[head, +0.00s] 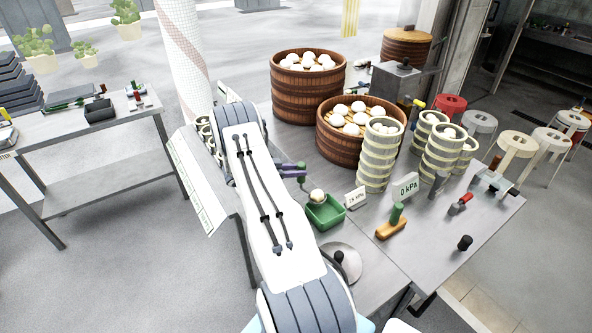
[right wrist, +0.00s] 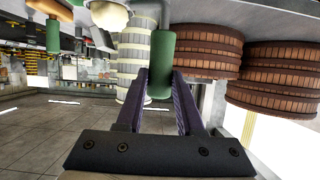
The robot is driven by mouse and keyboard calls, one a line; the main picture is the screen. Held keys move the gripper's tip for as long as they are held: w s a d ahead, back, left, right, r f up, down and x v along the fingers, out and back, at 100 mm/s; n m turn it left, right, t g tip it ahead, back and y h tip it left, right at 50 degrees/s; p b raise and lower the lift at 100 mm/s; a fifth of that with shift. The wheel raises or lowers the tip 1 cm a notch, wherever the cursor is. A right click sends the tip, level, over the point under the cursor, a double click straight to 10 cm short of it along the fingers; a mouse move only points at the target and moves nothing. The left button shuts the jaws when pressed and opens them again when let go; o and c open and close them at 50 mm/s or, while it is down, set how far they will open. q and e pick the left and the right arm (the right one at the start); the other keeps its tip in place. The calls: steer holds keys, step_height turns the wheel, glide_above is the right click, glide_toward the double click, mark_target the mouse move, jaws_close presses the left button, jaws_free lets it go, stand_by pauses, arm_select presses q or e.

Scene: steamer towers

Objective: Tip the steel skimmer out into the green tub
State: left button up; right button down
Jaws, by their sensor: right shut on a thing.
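My right gripper (head: 292,171) has purple fingers and is left of and beyond the green tub (head: 325,213). In the right wrist view, my right gripper (right wrist: 160,85) is shut on an upright green handle (right wrist: 160,65), which looks like the skimmer's. The handle's green end (head: 301,165) also shows in the head view. I cannot make out the skimmer's steel bowl. A pale bun (head: 317,196) is at the tub's far side; whether it rests inside is unclear. A bun (right wrist: 109,13) also shows near the top of the right wrist view. My left gripper is out of view.
Brown steamers (head: 308,88) with buns stand behind, and pale steamer stacks (head: 380,155) stand right of the tub.

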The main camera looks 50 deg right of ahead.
mark_target(303, 167)
steer(key=shift+s+r+m+t+p, duration=0.65)
steer(key=shift+s+r+p, duration=0.25)
steer(key=shift+s+r, duration=0.2)
steer(key=shift+s+a+r+m+t, duration=0.1)
steer(key=shift+s+r+m+t, duration=0.25)
steer(key=shift+s+r, duration=0.05)
steer(key=s+m+t+b, duration=0.1)
steer(key=b, duration=0.1)
steer(key=s+r+m+t+b, duration=0.1)
steer(key=s+b, duration=0.1)
steer(key=s+r+m+b, duration=0.1)
steer(key=s+b, duration=0.1)
steer(key=shift+s+a+t+b, duration=0.25)
steer(key=shift+a+t+b, duration=0.05)
steer(key=shift+t+b, duration=0.1)
